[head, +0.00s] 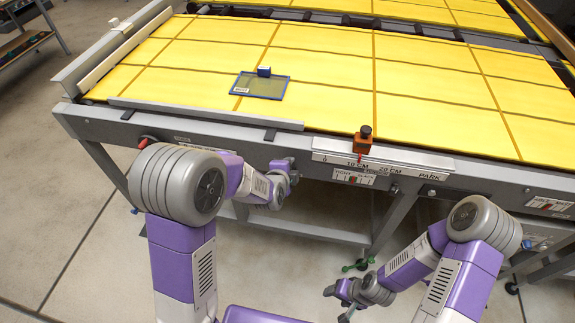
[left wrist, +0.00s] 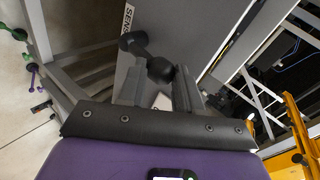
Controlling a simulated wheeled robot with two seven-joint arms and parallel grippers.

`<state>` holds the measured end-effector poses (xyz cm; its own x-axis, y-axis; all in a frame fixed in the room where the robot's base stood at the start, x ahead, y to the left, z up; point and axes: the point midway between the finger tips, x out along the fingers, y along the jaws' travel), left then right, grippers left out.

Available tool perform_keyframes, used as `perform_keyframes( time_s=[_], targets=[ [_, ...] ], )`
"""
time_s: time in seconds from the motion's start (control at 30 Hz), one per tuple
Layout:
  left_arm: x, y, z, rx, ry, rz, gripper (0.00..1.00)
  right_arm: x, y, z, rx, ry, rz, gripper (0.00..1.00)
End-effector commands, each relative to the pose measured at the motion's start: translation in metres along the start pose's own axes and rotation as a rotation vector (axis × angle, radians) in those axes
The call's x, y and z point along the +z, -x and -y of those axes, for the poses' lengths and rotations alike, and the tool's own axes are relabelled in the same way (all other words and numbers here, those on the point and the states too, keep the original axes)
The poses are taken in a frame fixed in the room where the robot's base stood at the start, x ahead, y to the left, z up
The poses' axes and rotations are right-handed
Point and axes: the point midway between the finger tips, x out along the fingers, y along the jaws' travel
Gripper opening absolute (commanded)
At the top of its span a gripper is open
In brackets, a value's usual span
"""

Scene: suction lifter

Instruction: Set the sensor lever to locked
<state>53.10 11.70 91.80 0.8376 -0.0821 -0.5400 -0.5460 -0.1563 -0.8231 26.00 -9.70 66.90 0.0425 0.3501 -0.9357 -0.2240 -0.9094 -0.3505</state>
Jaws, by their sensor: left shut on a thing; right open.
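The sensor lever (left wrist: 159,69) is a dark lever with rounded ends, seen in the left wrist view against a grey panel. A white label starting with "SENS" (left wrist: 128,16) is just above it. My left gripper (left wrist: 158,88) is shut on the lever's near knob, one finger on each side. In the head view my left gripper (head: 289,168) is at the front rail of the yellow table and hides the lever. Any locked marking is not readable. My right gripper (head: 336,297) is open and empty, low in front of the table.
The yellow gridded table (head: 330,80) carries a blue-framed plate (head: 260,86) with a small block on it. An orange slider (head: 361,145) with a black knob stands on a scale marked in CM. A red knob (head: 146,141) is on the rail at left. Table legs stand below.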

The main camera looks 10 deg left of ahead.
Motion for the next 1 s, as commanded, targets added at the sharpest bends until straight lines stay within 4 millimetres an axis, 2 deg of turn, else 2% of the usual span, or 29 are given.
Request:
perform_keyframes(
  time_s=[0.3, 0.33, 0.47, 0.77, 0.87, 1.0],
  targets=[
    [0.001, -0.001, -0.001, 0.000, -0.006, 0.002, 0.00, 0.000, -0.001, 0.000, 0.000, 0.000, 0.000, 0.61],
    [0.001, -0.001, -0.001, 0.000, -0.006, 0.002, 0.38, 0.000, -0.001, 0.000, 0.000, 0.000, 0.000, 0.61],
    [0.001, -0.001, -0.001, 0.001, -0.005, 0.002, 0.58, 0.000, 0.000, 0.000, 0.000, 0.000, 0.000, 0.61],
    [0.000, 0.001, 0.000, 0.001, -0.003, 0.000, 0.60, 0.000, 0.000, 0.000, 0.000, 0.000, 0.000, 0.61],
    [0.000, 0.009, 0.001, 0.001, -0.003, 0.000, 0.60, 0.000, 0.003, 0.001, 0.000, 0.000, 0.000, 0.61],
    [-0.001, 0.032, 0.002, 0.000, -0.003, -0.001, 0.60, 0.001, 0.011, 0.004, 0.000, 0.000, 0.000, 0.61]
  ],
)
